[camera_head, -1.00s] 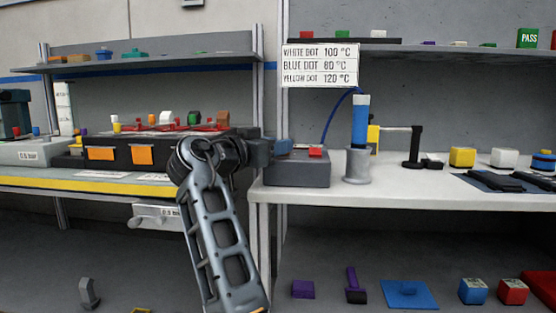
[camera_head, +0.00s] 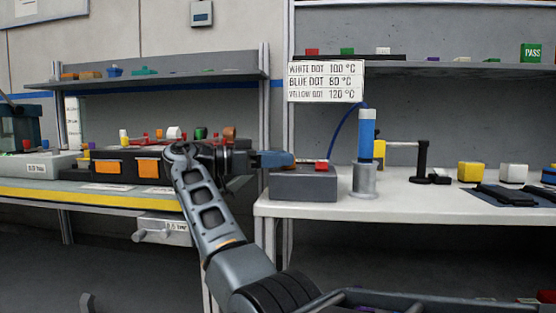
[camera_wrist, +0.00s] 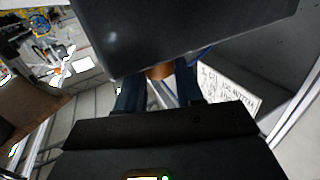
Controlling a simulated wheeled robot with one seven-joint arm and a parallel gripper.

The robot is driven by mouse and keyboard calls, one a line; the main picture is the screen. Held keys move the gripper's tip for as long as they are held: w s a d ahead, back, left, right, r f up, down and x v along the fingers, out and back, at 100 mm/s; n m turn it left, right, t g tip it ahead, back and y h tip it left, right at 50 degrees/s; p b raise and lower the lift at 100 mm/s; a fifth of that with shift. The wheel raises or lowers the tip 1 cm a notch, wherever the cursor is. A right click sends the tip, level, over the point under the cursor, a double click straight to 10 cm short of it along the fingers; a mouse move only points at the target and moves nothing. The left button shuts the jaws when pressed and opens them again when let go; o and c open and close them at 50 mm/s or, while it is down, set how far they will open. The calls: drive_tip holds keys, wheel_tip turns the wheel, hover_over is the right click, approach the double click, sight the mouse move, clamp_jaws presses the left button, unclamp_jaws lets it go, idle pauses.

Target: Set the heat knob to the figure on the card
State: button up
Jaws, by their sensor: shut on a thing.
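The white card (camera_head: 326,82) hangs on the shelf edge. It lists white dot 100 °C, blue dot 80 °C (that figure is slightly blurred) and yellow dot 120 °C. Below it, a grey station box (camera_head: 303,186) with a red piece on top stands at the left end of the white bench. My gripper (camera_head: 280,159) is at the box's upper left. In the wrist view, its blue fingers are shut on an orange-brown knob (camera_wrist: 158,72) beside a large dark box face. The fingers hide most of the knob; its pointer and scale cannot be read.
A blue-handled tool (camera_head: 366,135) stands in a grey holder right of the box, with a blue cable behind it. A black stand (camera_head: 421,162) and a yellow block (camera_head: 470,172) are farther right. A dark rack (camera_head: 130,167) with orange labels stands left.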

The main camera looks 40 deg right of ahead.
drive_tip(key=shift+f, duration=0.15)
drive_tip(key=o, duration=1)
drive_tip(key=shift+o, duration=0.2)
drive_tip(key=shift+r, duration=0.7)
wheel_tip(320, 180, up, 3)
drive_tip(key=shift+d+r+p, duration=0.1)
drive_tip(key=shift+p, duration=0.7)
drive_tip(key=s+d+r+p, duration=0.2)
drive_tip(key=s+d+r, duration=0.4)
drive_tip(key=s+d, duration=0.2)
drive_tip(key=shift+s+r, duration=0.2)
drive_tip(key=shift+r, duration=0.1)
